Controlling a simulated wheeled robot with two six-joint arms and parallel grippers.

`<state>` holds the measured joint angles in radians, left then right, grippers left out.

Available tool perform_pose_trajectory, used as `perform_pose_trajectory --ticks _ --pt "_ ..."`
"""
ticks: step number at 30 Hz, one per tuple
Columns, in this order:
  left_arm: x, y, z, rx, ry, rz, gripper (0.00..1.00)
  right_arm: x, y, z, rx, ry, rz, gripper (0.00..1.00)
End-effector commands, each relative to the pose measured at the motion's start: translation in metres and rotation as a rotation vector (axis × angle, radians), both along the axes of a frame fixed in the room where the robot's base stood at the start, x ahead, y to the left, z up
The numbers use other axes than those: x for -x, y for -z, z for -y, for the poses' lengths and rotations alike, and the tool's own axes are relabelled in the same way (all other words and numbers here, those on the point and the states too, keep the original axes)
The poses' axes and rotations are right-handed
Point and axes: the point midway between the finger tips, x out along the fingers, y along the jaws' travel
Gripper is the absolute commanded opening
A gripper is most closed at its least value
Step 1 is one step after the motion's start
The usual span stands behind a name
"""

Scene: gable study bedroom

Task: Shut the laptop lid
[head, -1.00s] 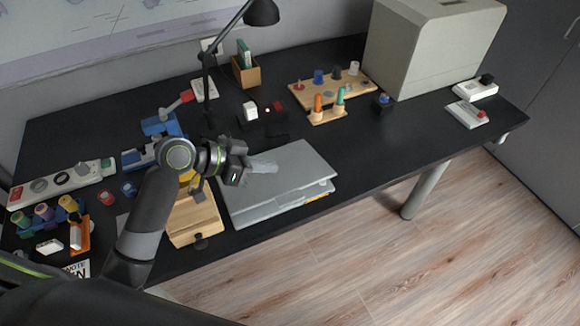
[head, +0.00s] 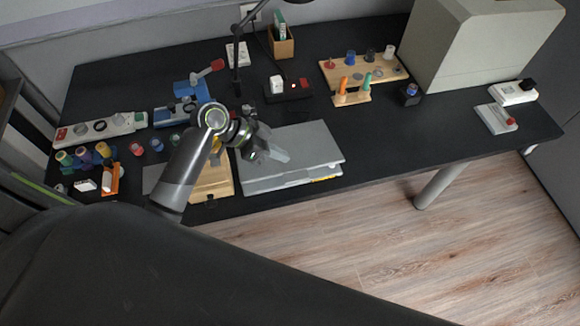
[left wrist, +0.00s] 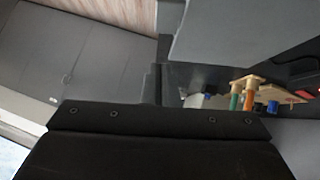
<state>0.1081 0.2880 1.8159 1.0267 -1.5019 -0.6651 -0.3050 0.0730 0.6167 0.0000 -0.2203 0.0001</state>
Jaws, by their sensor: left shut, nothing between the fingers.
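I cannot tell whether a small gap is left between lid and base. My left gripper (head: 277,151) is shut and empty, over the left part of the lid; I cannot tell if it touches. In the left wrist view a grey panel (left wrist: 235,28), probably the laptop, fills the upper right. My right gripper is not in view.
A black lamp (head: 237,55) and a wooden peg board (head: 385,75) stand behind. A large beige case (head: 480,45) is at the back right.

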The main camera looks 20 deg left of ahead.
Motion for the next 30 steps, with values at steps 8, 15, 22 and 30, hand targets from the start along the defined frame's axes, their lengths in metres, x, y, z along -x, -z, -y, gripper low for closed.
perform_pose_trajectory --ticks 8,15,22,30 --pt "-0.004 0.037 0.027 0.002 0.0 -0.006 0.0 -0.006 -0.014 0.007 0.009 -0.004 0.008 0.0" --pt "0.0 0.059 0.029 -0.001 0.0 -0.001 0.0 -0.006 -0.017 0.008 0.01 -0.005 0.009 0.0" --pt "0.0 0.062 0.029 -0.001 0.001 0.0 0.0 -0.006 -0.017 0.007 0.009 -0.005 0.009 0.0" --pt "0.003 0.071 0.031 0.001 0.001 0.0 0.0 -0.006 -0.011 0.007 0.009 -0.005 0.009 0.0"
